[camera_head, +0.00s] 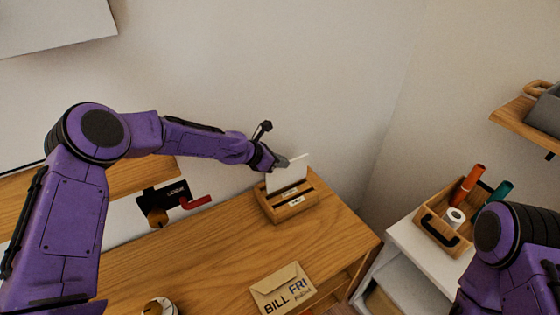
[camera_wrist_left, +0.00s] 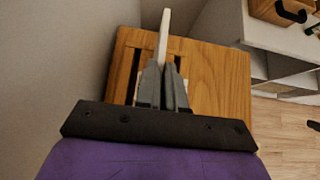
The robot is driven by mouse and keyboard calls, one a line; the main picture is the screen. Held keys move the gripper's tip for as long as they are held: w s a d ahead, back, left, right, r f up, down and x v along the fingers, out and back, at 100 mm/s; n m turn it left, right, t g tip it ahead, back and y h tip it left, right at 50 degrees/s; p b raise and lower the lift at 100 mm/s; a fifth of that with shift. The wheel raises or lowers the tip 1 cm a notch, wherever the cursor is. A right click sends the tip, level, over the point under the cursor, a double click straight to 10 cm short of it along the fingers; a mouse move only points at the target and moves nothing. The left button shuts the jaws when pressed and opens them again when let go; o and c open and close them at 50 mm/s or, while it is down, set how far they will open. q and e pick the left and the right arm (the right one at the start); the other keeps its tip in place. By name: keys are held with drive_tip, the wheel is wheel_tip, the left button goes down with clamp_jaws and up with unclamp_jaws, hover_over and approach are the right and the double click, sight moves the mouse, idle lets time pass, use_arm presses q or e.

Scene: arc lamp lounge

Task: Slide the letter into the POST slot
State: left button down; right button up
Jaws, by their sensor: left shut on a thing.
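The white letter (camera_head: 287,177) stands upright at the wooden slotted box (camera_head: 291,212) on the desk. My left gripper (camera_head: 278,162) is shut on the letter's upper edge. In the left wrist view the letter (camera_wrist_left: 164,38) shows edge-on between the closed fingers (camera_wrist_left: 163,88), over the box (camera_wrist_left: 122,60) with its dark slots. The letter's lower edge meets the rear part of the box in the head view; I cannot tell how deep it sits. The small labels on the box are too small to read. My right gripper is out of view.
A tan envelope (camera_head: 283,289) marked BILL FRI lies at the desk's (camera_head: 210,255) front. A wooden caddy (camera_head: 432,228) with coloured cylinders stands on the white cabinet (camera_head: 408,240) to the right. A red-handled item (camera_head: 196,202) is left of the box. The wall is close behind.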

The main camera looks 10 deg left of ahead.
use_arm(q)
drive_tip(key=shift+f, duration=0.1)
drive_tip(key=shift+w+f, duration=0.15)
drive_tip(key=shift+w, duration=0.05)
drive_tip(key=shift+s, duration=0.25)
drive_tip(key=shift+s, duration=0.2)
drive_tip(key=shift+d, duration=0.1)
idle(0.4)
drive_tip(key=shift+f, duration=0.3)
drive_tip(key=shift+f, duration=0.1)
drive_tip(key=shift+f+b, duration=0.35)
drive_tip(key=shift+b, duration=0.1)
